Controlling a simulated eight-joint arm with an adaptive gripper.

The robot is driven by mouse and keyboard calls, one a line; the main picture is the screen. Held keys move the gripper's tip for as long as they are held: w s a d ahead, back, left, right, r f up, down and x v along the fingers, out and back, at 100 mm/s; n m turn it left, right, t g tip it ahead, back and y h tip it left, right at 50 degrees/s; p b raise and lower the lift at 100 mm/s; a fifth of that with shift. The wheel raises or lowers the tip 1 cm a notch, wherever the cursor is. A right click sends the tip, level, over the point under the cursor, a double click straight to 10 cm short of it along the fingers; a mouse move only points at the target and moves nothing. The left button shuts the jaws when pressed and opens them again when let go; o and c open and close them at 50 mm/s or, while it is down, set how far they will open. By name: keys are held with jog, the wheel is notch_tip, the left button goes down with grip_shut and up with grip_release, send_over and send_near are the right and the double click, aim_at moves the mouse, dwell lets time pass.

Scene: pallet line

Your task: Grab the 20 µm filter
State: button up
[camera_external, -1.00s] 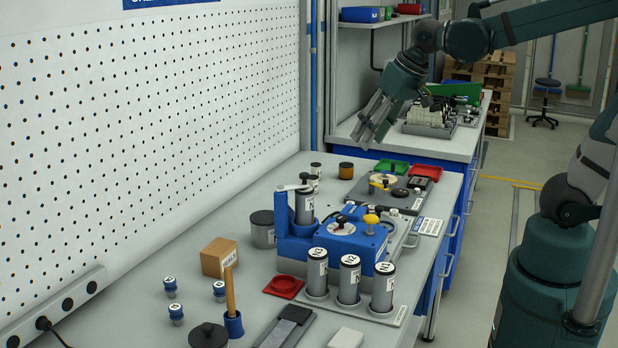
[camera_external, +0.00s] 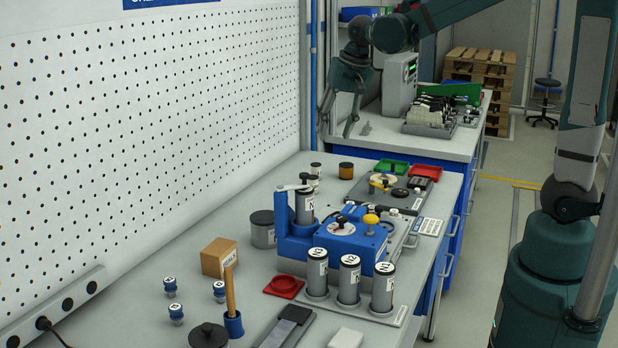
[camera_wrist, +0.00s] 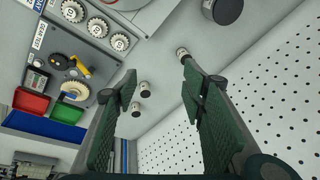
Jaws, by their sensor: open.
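My gripper (camera_external: 336,132) hangs open and empty at the far end of the bench, beside the pegboard wall. I cannot read "20 µm" on any label, so I cannot tell which thing is the filter.
The blue fixture (camera_external: 345,240) with a lever and knobs fills mid-bench. A cardboard box (camera_external: 219,257), blue-capped vials (camera_external: 170,286) and a red tray (camera_external: 284,287) lie nearer. Green (camera_external: 392,167) and red (camera_external: 427,171) trays lie beyond the fixture. The pegboard (camera_external: 150,120) bounds the left.

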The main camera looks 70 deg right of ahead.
jog(key=w+d+f+m+g, duration=0.2)
jog(key=w+d+f+m, duration=0.3)
jog(key=w+d+f, duration=0.45)
jog(key=m+g+p, duration=0.1)
jog(key=m, duration=0.3)
send_over(313, 176)
jog(key=shift+y, duration=0.3)
jog(key=f, duration=0.9)
jog(key=shift+s+a+f, duration=0.15)
jog(key=shift+a+f, duration=0.1)
jog(key=shift+f, duration=0.05)
jog(key=shift+d+f, duration=0.25)
jog(key=shift+f, duration=0.1)
jog(key=shift+f, duration=1.3)
jog(key=shift+a+f, duration=0.1)
jog(key=shift+f, duration=2.5)
